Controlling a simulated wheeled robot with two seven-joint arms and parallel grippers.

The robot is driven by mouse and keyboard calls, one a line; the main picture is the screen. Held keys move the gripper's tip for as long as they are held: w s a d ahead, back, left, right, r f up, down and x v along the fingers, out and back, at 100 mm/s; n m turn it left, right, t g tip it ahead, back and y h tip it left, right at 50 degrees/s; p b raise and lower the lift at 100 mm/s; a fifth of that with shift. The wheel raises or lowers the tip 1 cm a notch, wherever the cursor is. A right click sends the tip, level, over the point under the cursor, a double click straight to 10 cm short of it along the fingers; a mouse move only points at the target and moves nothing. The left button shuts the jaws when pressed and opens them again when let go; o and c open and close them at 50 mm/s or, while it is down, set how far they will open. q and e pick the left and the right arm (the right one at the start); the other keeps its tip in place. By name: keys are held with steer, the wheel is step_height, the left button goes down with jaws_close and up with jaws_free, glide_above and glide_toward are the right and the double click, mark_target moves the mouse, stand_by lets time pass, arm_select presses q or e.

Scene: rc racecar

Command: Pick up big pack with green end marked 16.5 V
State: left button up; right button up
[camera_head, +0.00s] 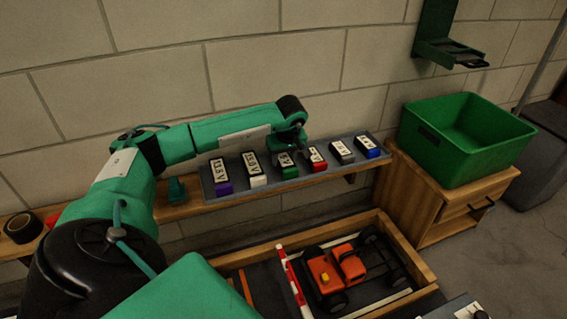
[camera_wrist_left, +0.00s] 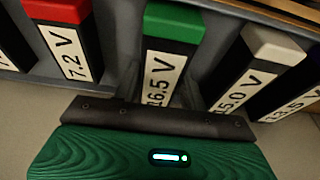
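The big pack with the green end (camera_head: 289,172) stands in a grey rack on the wall shelf, in the middle of a row of packs. In the left wrist view this pack (camera_wrist_left: 165,60) shows its green end and a white label reading 16.5 V. My left gripper (camera_head: 300,143) is over the row at this pack. In the wrist view its grey fingers show faintly, apart, one on each side of the pack. Whether they touch it is hard to tell. The pack's lower part is hidden by the gripper body. My right gripper is not in view.
A red-ended 7.2 V pack (camera_wrist_left: 65,40) and a white-ended 15.0 V pack (camera_wrist_left: 250,70) flank it closely. A purple-ended pack (camera_head: 221,178) and a blue-ended pack (camera_head: 368,148) are farther along. A green bin (camera_head: 465,155) stands right; an orange car (camera_head: 340,270) sits below.

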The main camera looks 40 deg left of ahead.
arm_select(q)
steer(key=c, duration=0.7)
steer(key=shift+r, duration=0.15)
